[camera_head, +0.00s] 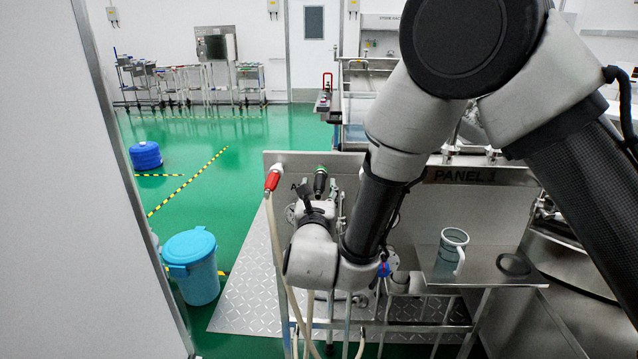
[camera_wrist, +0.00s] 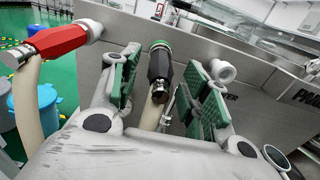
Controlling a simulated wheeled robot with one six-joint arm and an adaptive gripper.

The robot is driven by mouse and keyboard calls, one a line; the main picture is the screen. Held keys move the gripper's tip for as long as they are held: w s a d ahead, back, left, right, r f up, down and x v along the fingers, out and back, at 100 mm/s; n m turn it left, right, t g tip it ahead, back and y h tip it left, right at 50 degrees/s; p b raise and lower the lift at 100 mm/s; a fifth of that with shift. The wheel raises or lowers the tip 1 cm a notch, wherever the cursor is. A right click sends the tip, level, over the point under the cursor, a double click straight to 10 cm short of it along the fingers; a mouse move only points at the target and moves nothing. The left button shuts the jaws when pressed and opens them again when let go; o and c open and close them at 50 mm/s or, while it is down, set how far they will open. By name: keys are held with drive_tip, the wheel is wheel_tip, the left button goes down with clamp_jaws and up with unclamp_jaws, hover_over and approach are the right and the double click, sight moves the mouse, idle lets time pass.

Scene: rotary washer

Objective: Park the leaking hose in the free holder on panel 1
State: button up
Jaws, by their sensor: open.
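Panel 1 (camera_head: 462,210) is a grey metal panel. A black hose nozzle with a green collar (camera_head: 320,180) is at the panel's left part. It also shows in the wrist view (camera_wrist: 159,66), with its pale hose running down. My gripper (camera_wrist: 165,84) is open, its green-padded fingers on either side of this nozzle; contact cannot be told. A red hose nozzle (camera_wrist: 52,44) is to the left, also in the head view (camera_head: 273,180). A bare pale round fitting (camera_wrist: 222,71), possibly a holder, is right of my fingers. No leak is visible.
A shelf (camera_head: 440,272) at right carries a clear jug (camera_head: 452,250) and a dark round disc (camera_head: 514,264). A blue bin (camera_head: 192,268) and a blue drum (camera_head: 145,156) stand on the green floor at left. My arm hides part of the panel.

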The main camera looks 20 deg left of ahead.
drive_tip(key=shift+x, duration=1.1)
clamp_jaws()
drive_tip(key=shift+v, duration=3.05)
drive_tip(key=shift+s+d, duration=0.15)
drive_tip(key=shift+s, duration=0.55)
